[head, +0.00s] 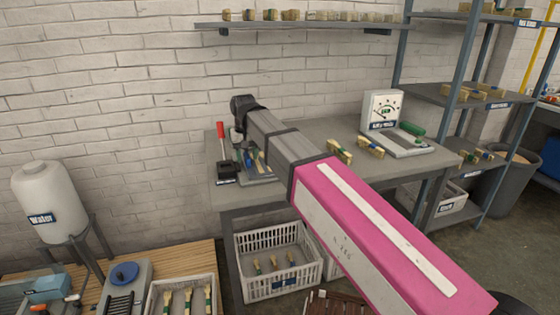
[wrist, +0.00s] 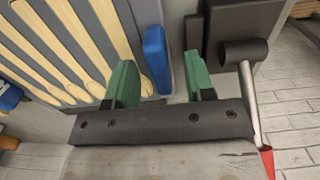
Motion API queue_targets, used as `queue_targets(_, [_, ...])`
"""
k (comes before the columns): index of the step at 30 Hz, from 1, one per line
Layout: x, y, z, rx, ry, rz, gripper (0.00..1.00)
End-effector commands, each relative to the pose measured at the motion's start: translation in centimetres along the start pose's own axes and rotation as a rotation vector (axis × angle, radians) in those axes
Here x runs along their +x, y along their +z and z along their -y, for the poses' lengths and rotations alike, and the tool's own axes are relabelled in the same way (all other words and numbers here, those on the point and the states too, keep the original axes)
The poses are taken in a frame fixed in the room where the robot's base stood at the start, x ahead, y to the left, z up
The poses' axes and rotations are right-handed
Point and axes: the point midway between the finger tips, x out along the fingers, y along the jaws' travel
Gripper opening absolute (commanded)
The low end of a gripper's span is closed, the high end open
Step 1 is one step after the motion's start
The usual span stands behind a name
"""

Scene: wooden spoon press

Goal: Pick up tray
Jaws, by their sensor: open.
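The tray (wrist: 132,22) is grey, with several pale wooden spoons lying in its slots, in the left half of the wrist view. A blue block, looking like its handle (wrist: 157,58), stands at its right edge. My gripper (wrist: 160,78) is open, with one green finger on each side of the blue block; I see gaps and no clear contact. In the head view the tray (head: 262,179) lies on the grey table beside the red-levered press, partly hidden by my arm. My gripper's fingers cannot be made out there.
The press (head: 226,172) with its upright red lever stands close left of the tray; its black body (wrist: 238,35) is right of my fingers. A wall shelf (head: 300,24) runs above. A white crate (head: 278,284) sits below.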

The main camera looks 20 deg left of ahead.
Motion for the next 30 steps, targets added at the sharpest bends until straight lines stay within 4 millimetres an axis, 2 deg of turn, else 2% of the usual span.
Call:
queue_targets(3, [0.9, 0.0, 0.0, 0.000, 0.000, 0.001, 0.49])
queue_targets(9, [1.0, 0.0, 0.0, 0.000, 0.000, 0.000, 0.49])
queue_targets(10, [0.9, 0.0, 0.0, 0.000, 0.000, 0.000, 0.42])
queue_targets(14, [0.9, 0.0, 0.0, 0.000, 0.000, 0.000, 0.00])
queue_targets(24, [0.8, 0.0, 0.0, 0.000, 0.001, 0.000, 0.00])
queue_targets(30, [-1.2, -0.1, 0.0, 0.000, 0.000, -0.002, 0.00])
